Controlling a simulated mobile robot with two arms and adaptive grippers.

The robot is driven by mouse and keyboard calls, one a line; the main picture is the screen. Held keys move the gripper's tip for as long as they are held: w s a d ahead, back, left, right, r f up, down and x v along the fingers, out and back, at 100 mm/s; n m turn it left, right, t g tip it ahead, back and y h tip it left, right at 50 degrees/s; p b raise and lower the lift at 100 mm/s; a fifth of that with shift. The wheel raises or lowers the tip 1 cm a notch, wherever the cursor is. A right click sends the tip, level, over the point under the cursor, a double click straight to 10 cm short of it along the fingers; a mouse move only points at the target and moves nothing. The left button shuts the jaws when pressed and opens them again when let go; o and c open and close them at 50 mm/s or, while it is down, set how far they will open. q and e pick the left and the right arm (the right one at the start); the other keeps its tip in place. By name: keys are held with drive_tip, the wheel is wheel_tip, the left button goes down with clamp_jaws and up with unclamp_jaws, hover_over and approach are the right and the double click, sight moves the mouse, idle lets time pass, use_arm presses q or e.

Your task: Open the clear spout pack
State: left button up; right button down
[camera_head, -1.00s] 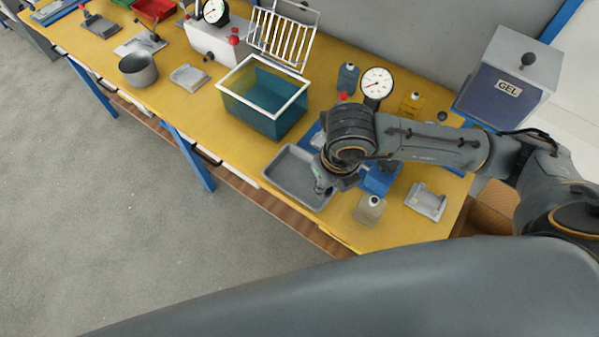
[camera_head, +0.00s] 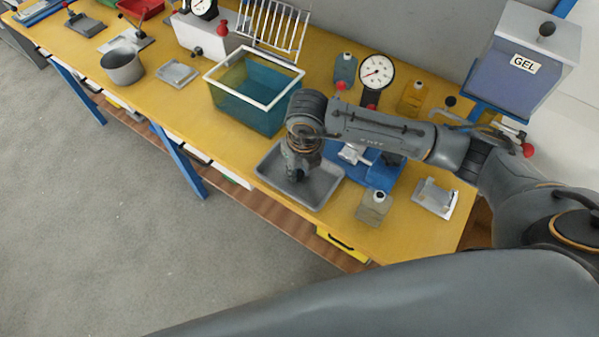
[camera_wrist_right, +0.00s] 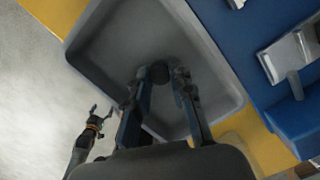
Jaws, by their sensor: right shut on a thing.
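My left gripper (camera_wrist_right: 102,112) shows small in the right wrist view, open and empty over the floor.
A blue fixture (camera_head: 378,172) lies right of the tray, and a teal tank (camera_head: 250,105) behind it. A dial gauge (camera_head: 376,72), an amber pack (camera_head: 412,98) and a blue pack (camera_head: 345,70) stand farther back. A grey holder (camera_head: 435,198) lies right of the clear pack.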

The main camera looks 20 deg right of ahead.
drive_tip(key=shift+f, duration=0.15)
drive_tip(key=c, duration=1.2)
unclamp_jaws()
drive_tip(key=shift+o, duration=0.2)
drive_tip(key=shift+r, duration=0.65)
wheel_tip(320, 180, up, 11)
drive_tip(key=s+b, duration=0.1)
drive_tip(key=shift+s+d, duration=0.15)
drive_tip(key=shift+s, duration=0.05)
